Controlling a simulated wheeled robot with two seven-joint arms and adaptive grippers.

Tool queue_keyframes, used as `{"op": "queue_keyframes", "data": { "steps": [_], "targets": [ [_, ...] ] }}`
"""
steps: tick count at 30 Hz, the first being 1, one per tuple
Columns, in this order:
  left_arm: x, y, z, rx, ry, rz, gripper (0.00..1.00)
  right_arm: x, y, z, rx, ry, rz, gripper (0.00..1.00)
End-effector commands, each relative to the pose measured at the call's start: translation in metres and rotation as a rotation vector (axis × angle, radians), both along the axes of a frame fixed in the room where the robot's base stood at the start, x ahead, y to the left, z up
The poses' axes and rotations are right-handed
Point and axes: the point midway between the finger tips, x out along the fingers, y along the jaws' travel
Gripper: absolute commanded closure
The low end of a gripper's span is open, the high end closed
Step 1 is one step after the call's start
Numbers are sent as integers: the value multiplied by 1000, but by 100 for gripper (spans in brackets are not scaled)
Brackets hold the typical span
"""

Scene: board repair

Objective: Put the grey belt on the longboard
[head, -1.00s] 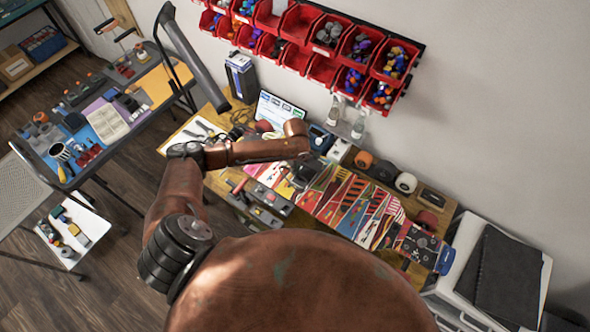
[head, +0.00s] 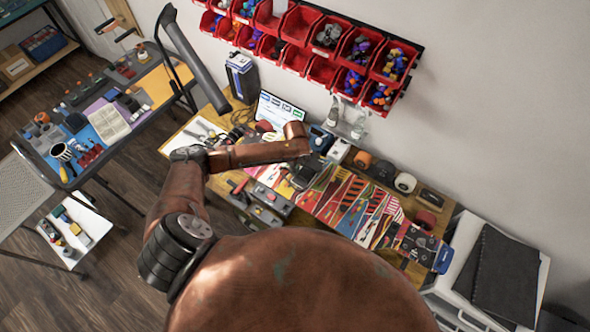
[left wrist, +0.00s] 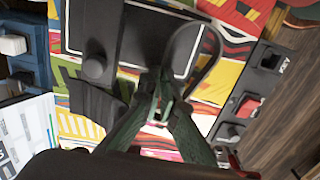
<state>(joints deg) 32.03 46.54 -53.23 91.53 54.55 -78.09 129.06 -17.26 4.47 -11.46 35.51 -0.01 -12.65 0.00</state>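The longboard (head: 352,205), with red, yellow, blue and white graphics, lies on the wooden workbench. Its patterned deck (left wrist: 225,15) fills much of the left wrist view, with dark drive parts and a round dark knob or pulley (left wrist: 95,67) on it. My left gripper (head: 301,176) is over the board's left part. In the left wrist view its two dark green fingers (left wrist: 163,88) come together at the grey belt (left wrist: 217,48). The belt is a thin loop standing out to the right of the fingertips. The grasp itself is partly hidden. My right gripper is not in view.
A grey tray of small parts (head: 262,208) lies at the bench's front edge; its key-marked side (left wrist: 268,62) is near the gripper. Wheels (head: 405,182) and a laptop (head: 279,110) stand behind the board. Red bins (head: 322,70) hang on the wall above.

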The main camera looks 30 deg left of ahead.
Motion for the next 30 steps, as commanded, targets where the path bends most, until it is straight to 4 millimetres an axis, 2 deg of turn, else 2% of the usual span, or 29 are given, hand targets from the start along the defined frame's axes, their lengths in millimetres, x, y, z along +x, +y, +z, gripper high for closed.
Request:
{"op": "queue_keyframes", "data": {
  "steps": [11,22,27,30],
  "targets": [
    [-1,0,-2,0,0,1,100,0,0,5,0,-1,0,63],
    [-1,0,-2,0,0,1,75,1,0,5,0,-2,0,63],
    [-1,0,-2,0,0,1,75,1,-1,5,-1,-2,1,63],
    [-1,0,-2,0,0,1,82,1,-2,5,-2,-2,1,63]
  ]
}}
